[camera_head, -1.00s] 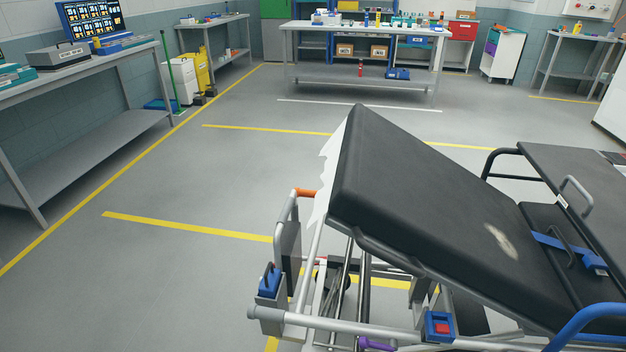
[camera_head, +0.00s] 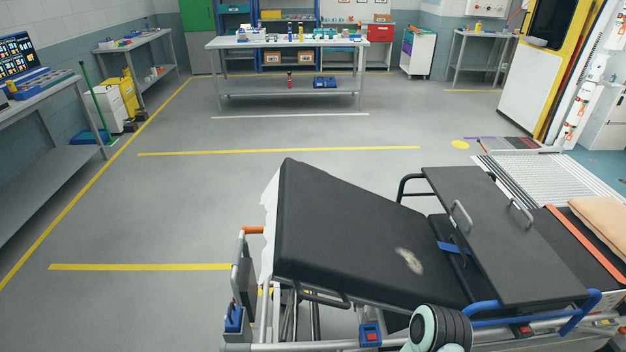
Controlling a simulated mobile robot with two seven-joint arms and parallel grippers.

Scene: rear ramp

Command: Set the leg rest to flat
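The leg rest (camera_head: 345,225) is the black padded end section of a stretcher. It is tilted, with its left end raised well above the frame and its right end low near the middle. A worn pale patch marks its pad. An orange grip (camera_head: 252,230) sits on the frame at the raised end. A blue housing with a red button (camera_head: 370,336) is on the near side rail below the pad. A rounded pale and dark part of my arm shows at the bottom, in front of the near rail. Neither gripper's fingers are in view.
A dark flat board (camera_head: 495,235) with handles lies over the stretcher's middle. A beige pillow (camera_head: 602,222) and an orange strap (camera_head: 585,243) are at right. A metal ramp (camera_head: 545,180) leads to an open vehicle. Clear floor lies left and behind. Workbenches (camera_head: 285,45) stand farther back.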

